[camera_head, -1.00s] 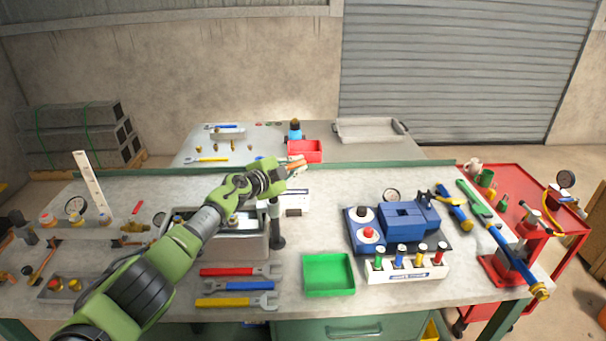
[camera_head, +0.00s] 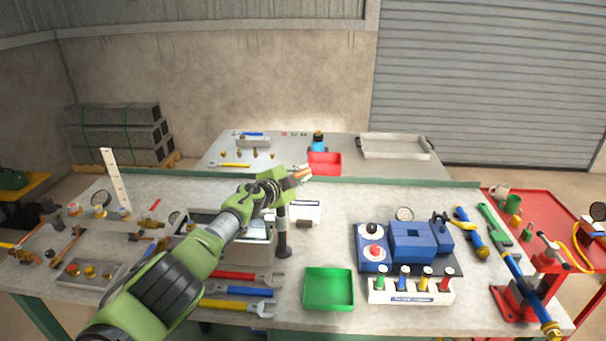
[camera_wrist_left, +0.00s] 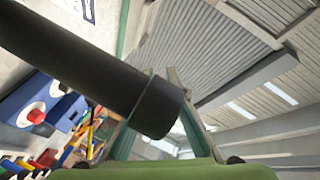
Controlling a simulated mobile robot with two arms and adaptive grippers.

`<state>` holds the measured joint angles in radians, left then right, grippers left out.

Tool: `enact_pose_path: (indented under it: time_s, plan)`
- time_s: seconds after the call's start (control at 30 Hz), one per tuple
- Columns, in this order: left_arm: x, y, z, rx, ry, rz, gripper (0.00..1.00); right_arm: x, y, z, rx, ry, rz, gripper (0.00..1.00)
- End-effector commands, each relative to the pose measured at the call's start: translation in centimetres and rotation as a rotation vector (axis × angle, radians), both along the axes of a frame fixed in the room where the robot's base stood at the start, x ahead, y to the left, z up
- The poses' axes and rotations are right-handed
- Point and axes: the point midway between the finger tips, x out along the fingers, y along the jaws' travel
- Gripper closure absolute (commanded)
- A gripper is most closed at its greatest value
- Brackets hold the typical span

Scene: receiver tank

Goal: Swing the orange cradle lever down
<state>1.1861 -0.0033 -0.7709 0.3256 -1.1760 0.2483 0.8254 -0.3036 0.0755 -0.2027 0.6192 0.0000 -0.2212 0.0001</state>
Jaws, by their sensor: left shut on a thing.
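My right gripper is not in view.
A green tray (camera_head: 329,288) and several wrenches (camera_head: 238,290) lie in front. A blue pump-like unit (camera_head: 410,243) and a rack of coloured bottles (camera_head: 411,290) stand at right. Bare bench shows right of the post.

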Motion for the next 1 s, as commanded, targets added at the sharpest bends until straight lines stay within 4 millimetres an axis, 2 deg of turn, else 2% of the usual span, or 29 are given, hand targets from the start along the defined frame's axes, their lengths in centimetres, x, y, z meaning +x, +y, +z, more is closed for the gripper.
enact_pose_path:
  time_s: [0.03, 0.07, 0.1, 0.13, 0.57, 0.9, 1.0]
  plan:
    - [0.2, 0.3, 0.5, -0.003, -0.007, 0.007, 1.00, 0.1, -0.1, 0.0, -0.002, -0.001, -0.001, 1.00]
    - [0.2, 0.3, 0.5, -0.003, -0.007, 0.007, 0.86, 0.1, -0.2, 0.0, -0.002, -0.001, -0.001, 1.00]
    - [0.2, 0.3, 0.5, -0.002, -0.007, 0.007, 0.75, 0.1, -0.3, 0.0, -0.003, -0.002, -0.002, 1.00]
    - [0.2, 0.3, 0.5, -0.002, -0.007, 0.006, 0.71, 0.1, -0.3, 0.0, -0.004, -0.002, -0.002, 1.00]
    - [0.1, 0.2, 0.5, 0.002, -0.006, 0.002, 0.71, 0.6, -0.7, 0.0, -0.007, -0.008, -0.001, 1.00]
    - [0.1, 0.2, 2.9, 0.005, -0.009, 0.001, 0.71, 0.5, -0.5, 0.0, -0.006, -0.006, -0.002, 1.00]
    - [0.3, 0.2, 4.6, 0.005, -0.017, 0.002, 0.71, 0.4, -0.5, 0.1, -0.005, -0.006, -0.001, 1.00]
